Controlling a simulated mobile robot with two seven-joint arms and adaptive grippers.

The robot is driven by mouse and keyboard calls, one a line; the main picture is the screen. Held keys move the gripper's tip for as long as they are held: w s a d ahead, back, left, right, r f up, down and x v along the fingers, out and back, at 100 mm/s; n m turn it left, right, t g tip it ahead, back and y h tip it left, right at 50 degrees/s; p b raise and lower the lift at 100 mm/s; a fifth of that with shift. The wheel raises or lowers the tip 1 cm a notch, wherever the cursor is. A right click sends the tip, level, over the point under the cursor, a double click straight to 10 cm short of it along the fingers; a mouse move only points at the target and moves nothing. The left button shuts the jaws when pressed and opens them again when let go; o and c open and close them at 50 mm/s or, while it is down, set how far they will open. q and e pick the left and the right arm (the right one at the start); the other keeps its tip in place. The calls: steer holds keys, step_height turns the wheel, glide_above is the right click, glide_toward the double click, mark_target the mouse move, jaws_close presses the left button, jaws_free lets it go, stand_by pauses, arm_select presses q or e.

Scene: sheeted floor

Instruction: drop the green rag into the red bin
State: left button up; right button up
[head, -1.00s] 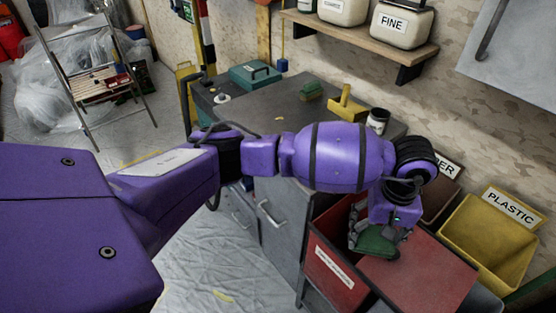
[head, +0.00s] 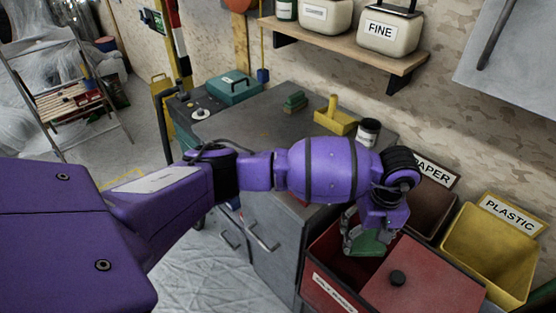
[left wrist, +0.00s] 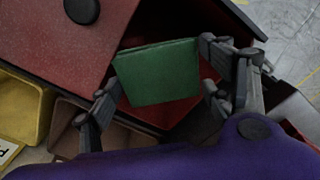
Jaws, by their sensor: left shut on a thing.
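The green rag (head: 368,243) hangs in my left gripper (head: 365,240), over the opening of the red bin (head: 331,290). In the left wrist view the rag (left wrist: 157,72) sits between the two grey fingers of the gripper (left wrist: 160,85), flat and folded, with the bin's dark inside behind it. The red bin's lid (head: 425,285) with a black knob covers the right part of the bin; the left part is open. How deep the rag hangs relative to the rim is hard to tell. My right gripper is not in view.
A brown bin labelled PAPER (head: 428,205) and a yellow bin labelled PLASTIC (head: 490,250) stand right of the red bin. A grey cabinet (head: 250,125) behind holds a teal box (head: 233,88), a yellow-handled tool (head: 337,118) and a can (head: 368,132).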

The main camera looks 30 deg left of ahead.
arm_select(q)
step_height(320, 180, down, 3)
steer(key=shift+a+r+b, duration=0.1)
steer(key=shift+b, duration=0.25)
steer(key=shift+f, duration=0.55)
steer(key=shift+w+r, duration=0.1)
steer(key=o, duration=1.3)
steer(key=shift+r, duration=0.1)
step_height(320, 180, up, 12)
steer(key=shift+f, duration=0.1)
